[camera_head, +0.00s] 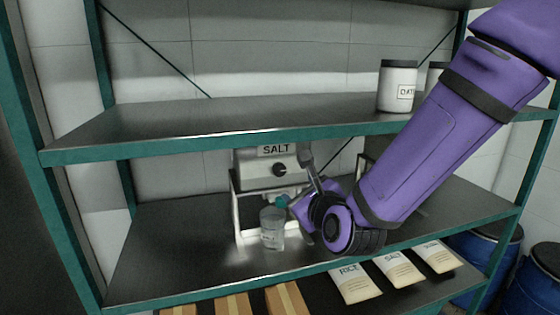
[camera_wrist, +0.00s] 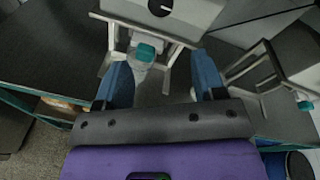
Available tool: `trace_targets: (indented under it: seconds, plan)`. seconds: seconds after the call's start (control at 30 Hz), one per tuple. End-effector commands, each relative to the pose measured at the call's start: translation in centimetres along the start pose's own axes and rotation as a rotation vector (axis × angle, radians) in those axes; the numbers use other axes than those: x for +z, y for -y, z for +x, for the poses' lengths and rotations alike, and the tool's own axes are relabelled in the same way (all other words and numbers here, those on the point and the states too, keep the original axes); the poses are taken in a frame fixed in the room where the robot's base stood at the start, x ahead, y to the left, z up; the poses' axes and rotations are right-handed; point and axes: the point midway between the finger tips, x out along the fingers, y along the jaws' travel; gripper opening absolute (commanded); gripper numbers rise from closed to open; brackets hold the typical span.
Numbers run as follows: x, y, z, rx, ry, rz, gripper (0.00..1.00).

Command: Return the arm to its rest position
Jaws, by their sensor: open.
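My purple arm reaches in from the upper right to the middle shelf in the head view. My gripper is partly hidden behind its own wrist there. In the wrist view my gripper (camera_wrist: 163,78) is open, its two blue fingers apart with nothing gripped between them. The white mill labelled SALT (camera_head: 267,165) stands on the shelf, with a dark knob and a teal-tipped outlet (camera_head: 281,201). A clear beaker (camera_head: 271,230) stands upright below the outlet, just left of my wrist. The teal tip also shows between the fingers in the wrist view (camera_wrist: 146,51).
The upper shelf's front edge (camera_head: 230,143) runs above my wrist. A second machine (camera_wrist: 290,62) stands to the right. White jars (camera_head: 397,86) are on the upper shelf near my arm. Bags (camera_head: 354,283) and boxes lie on the lower shelf; blue drums (camera_head: 483,250) stand at right.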

Motion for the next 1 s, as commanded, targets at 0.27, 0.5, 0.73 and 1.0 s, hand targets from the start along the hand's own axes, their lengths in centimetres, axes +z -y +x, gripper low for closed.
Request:
trace_targets:
  seconds: [0.27, 0.5, 0.73, 1.0]
  plan:
    - [-0.5, 3.8, -2.9, 0.161, -0.159, -0.685, 0.63]
    - [-1.0, 7.9, -7.8, 0.366, -0.272, -1.212, 0.63]
    - [-1.6, 11.7, -14.8, 0.629, -0.319, -1.633, 0.63]
    - [-2.5, 14.7, -24.9, 0.995, -0.231, -2.000, 0.63]
